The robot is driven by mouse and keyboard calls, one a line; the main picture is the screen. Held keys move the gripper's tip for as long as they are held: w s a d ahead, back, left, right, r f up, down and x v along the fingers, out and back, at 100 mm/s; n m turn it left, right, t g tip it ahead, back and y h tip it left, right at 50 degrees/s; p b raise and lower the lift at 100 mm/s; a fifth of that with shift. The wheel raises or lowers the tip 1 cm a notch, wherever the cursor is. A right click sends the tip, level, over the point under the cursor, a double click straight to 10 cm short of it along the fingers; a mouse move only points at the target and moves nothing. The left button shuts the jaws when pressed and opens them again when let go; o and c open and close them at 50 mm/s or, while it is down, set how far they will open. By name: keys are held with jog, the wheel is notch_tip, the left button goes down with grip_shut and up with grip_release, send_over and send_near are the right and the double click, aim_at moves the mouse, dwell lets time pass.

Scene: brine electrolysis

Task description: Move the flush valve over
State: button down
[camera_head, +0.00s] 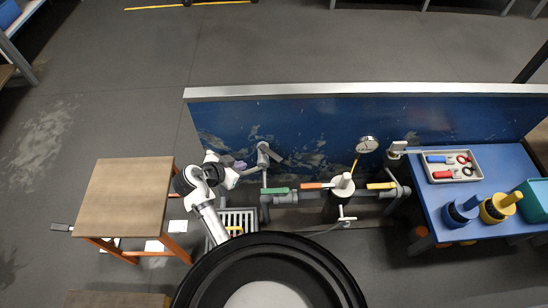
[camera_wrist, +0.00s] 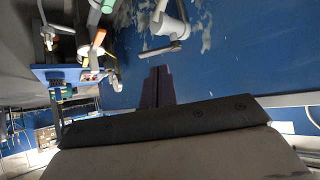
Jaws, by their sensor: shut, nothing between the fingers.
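Several lever valves sit on the grey pipe run (camera_head: 290,199) in front of the blue panel. They have a green handle (camera_head: 275,190), an orange handle (camera_head: 318,185) and a yellow handle (camera_head: 381,185). A grey lever (camera_head: 268,154) tops an upright pipe at the left end; it shows in the wrist view too (camera_wrist: 160,47). No label tells which is the flush valve. My gripper (camera_head: 240,165) is left of the grey lever, apart from it. Its dark fingers (camera_wrist: 157,84) are shut and empty.
The blue panel (camera_head: 350,110) stands behind the pipes, close to my gripper. A round gauge (camera_head: 367,145) stands before it. A wooden table (camera_head: 125,195) is on the left. A blue bench (camera_head: 470,215) with a tray (camera_head: 450,178) is on the right. A floor grate (camera_head: 238,222) lies below my arm.

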aim_at(270, 153)
jog(key=shift+g, duration=0.4)
jog(key=x, duration=0.4)
jog(key=d+r+x, duration=0.1)
jog(key=x, duration=0.3)
jog(key=d+x, duration=0.1)
jog(key=x, duration=0.3)
jog(key=shift+d+p, duration=0.1)
jog(key=shift+p, duration=0.25)
